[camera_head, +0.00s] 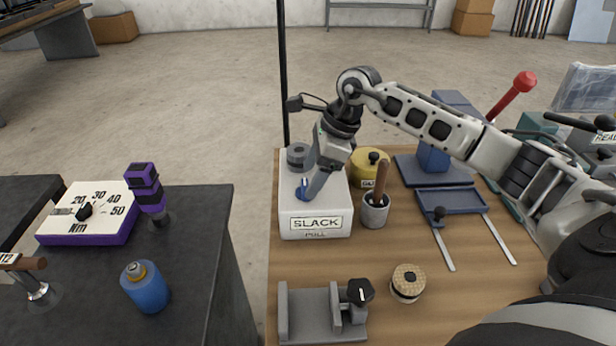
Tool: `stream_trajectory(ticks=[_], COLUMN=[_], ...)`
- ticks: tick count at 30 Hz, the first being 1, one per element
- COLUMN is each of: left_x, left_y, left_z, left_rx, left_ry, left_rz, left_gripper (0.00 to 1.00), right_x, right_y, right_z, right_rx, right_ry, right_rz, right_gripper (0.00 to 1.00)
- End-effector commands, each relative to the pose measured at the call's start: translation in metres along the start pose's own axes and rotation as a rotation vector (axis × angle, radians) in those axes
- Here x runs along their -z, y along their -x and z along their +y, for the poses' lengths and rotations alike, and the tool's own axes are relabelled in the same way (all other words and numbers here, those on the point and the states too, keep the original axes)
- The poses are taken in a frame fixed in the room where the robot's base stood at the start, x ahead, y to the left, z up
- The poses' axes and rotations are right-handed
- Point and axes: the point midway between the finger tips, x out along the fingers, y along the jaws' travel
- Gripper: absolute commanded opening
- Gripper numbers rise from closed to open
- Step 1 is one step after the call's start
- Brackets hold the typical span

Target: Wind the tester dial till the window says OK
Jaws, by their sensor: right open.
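The white tester box (316,218) stands on the wooden worktop, and the window (316,223) on its front reads SLACK. My left gripper is not in view.
A cup with a wooden-handled tool (375,212) and a yellow tin (368,169) stand close right of the box. A grey vise (322,314) and a round tin (408,282) are in front. A purple Nm gauge (92,212) and blue can (145,286) are on the left table.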

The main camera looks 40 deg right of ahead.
Motion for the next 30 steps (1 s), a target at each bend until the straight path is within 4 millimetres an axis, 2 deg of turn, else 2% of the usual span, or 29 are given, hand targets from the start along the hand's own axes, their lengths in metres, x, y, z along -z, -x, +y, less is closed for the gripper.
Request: stream_trajectory(ticks=[6, 16, 17, 21, 22, 30], left_x=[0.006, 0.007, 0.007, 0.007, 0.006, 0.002], left_y=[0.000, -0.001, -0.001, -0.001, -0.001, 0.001], left_z=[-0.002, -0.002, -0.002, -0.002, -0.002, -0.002], left_rx=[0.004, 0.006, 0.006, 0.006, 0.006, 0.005], left_ry=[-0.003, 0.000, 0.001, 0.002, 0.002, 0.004], left_rz=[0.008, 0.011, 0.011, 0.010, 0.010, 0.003], left_gripper=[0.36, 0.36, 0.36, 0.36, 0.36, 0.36], right_x=[0.000, 0.000, 0.000, 0.000, 0.000, 0.000], right_y=[-0.023, -0.027, -0.027, -0.026, -0.026, -0.026], right_z=[0.000, 0.000, 0.000, 0.000, 0.000, 0.000], right_rx=[-0.001, 0.000, 0.000, 0.000, 0.000, 0.007], right_ry=[-0.001, 0.000, 0.000, 0.000, 0.000, -0.015], right_rz=[0.000, 0.000, 0.000, 0.000, 0.000, 0.000], right_gripper=[0.69, 0.69, 0.66, 0.27, 0.24, 0.24])
